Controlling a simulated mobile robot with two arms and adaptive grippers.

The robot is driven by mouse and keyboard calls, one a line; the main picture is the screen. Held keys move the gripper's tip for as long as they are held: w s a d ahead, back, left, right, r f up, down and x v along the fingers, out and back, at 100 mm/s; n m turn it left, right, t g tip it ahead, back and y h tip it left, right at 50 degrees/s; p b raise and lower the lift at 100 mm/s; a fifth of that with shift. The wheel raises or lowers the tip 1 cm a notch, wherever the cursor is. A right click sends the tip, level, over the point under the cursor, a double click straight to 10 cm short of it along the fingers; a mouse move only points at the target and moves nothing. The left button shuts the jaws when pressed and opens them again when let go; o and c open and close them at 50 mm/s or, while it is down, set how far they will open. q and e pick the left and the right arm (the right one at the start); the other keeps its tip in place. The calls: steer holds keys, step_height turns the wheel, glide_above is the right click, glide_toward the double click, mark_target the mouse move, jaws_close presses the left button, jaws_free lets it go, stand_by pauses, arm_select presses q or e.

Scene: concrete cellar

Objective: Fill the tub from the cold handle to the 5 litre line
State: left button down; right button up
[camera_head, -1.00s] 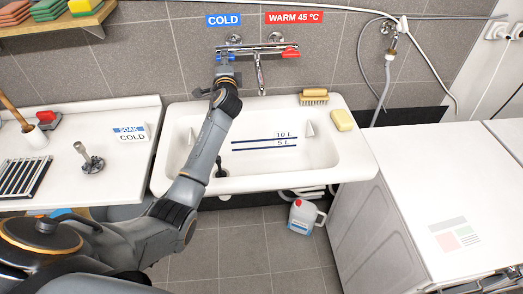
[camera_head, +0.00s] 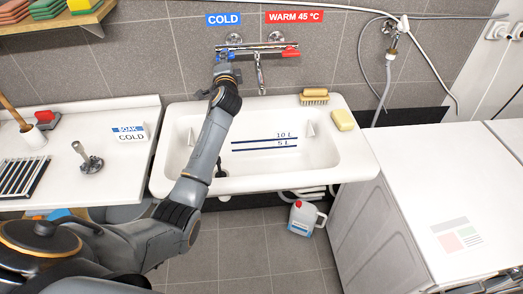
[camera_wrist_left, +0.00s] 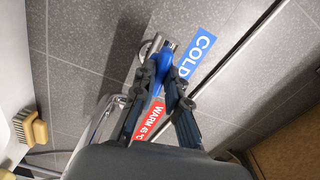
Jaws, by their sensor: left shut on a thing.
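The mixer tap (camera_head: 260,75) is on the wall above, under the COLD and WARM 45 °C labels. My left gripper (camera_head: 224,71) is at the blue cold handle (camera_head: 229,56). In the left wrist view its fingers (camera_wrist_left: 168,88) are shut on the blue handle (camera_wrist_left: 161,62). The red warm handle (camera_head: 290,53) is free. No stream shows at the spout. My right gripper is not in view.
A brush (camera_head: 314,96) and a yellow soap bar (camera_head: 343,120) lie on the tub's right rim. A SOAK COLD card (camera_head: 129,133) and a metal drain fitting (camera_head: 88,160) are on the left counter. A canister (camera_head: 303,217) stands on the floor.

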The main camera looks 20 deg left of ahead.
arm_select(q)
steer(key=shift+n+b, duration=0.4)
steer(key=shift+n, duration=0.8)
steer(key=n+b, duration=0.2)
steer(key=n, duration=0.2)
steer(key=shift+f, duration=0.1)
